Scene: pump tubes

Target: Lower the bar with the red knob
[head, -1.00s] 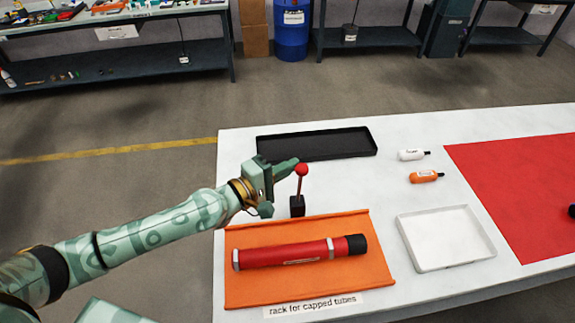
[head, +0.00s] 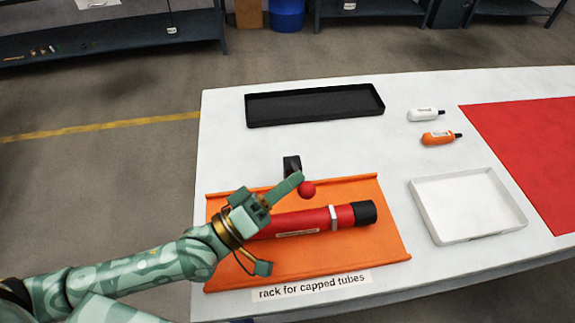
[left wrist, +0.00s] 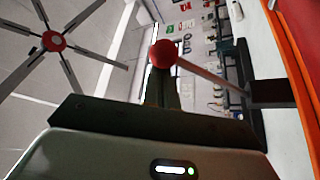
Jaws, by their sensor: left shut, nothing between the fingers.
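The red knob (head: 307,189) sits at the end of a thin bar that leans from a black block (head: 292,163) toward the orange rack, over its far edge. In the left wrist view the knob (left wrist: 163,54), the slanted bar (left wrist: 212,77) and the black block (left wrist: 272,93) all show. My left gripper (head: 296,180) is shut and empty, its fingertips close against the knob's left side. I cannot tell if they touch. In the head view the fingers hide most of the bar. My right gripper is not in view.
A red tube (head: 300,220) with a black cap lies on the orange rack (head: 395,245) just below the knob. A black tray (head: 315,122) stands behind, a white tray (head: 468,239) at the right. A white bottle (head: 424,115) and an orange bottle (head: 437,138) lie at the back right.

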